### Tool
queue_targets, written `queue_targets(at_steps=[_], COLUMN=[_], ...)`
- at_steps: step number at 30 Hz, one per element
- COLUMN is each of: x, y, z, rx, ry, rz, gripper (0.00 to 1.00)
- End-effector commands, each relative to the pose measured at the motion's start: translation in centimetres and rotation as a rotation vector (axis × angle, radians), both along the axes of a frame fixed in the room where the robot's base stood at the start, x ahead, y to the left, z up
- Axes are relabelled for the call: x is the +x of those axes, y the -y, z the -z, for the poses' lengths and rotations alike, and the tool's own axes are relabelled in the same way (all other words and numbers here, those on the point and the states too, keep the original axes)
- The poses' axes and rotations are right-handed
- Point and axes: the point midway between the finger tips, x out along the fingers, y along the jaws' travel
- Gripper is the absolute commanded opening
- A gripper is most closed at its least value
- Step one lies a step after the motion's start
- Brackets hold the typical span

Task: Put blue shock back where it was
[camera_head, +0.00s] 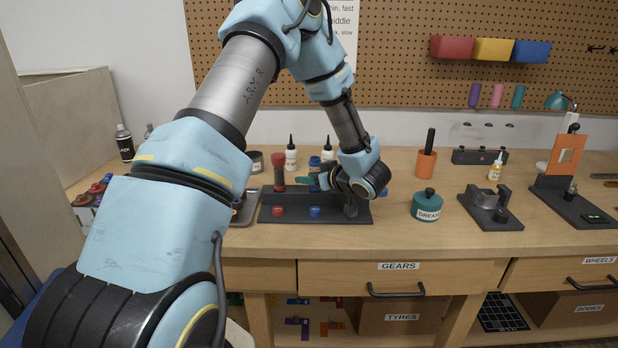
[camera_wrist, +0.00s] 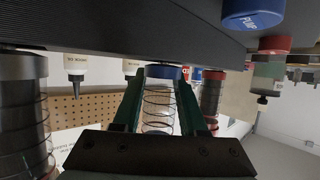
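The blue shock (camera_wrist: 159,107), a clear coil-spring cylinder with a blue collar, is between the two green fingers of my gripper (camera_wrist: 161,98) in the wrist view, which is upside down. The fingers appear to press on both its sides. In the head view its blue top (camera_head: 314,162) shows behind my gripper (camera_head: 318,181). The shock is upright at the dark rack (camera_head: 296,221). Its blue collar is about level with the neighbouring collars; I cannot tell whether it is fully seated. The lower part is hidden in the head view.
The red shock (camera_head: 279,172) stands to its left in the rack, a dark grey shock (camera_head: 351,205) to its right. Red (camera_head: 278,211) and blue (camera_head: 315,211) caps are on the rack front. Bottles (camera_head: 291,158) stand behind; a grease tin (camera_head: 427,207) is right.

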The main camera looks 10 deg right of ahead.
Motion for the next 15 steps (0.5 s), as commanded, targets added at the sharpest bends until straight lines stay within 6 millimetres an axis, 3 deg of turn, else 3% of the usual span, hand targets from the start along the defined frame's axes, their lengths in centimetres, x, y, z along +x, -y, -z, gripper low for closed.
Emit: queue_targets(at_steps=[1, 7, 15], x=[0.01, 0.0, 0.01], y=[0.01, 0.0, -0.01], z=[-0.05, -0.06, -0.27], rx=[0.0, 0.0, 0.0], ry=[0.0, 0.0, 0.0], rz=[0.0, 0.0, 0.0], gripper=[0.49, 0.7, 0.7])
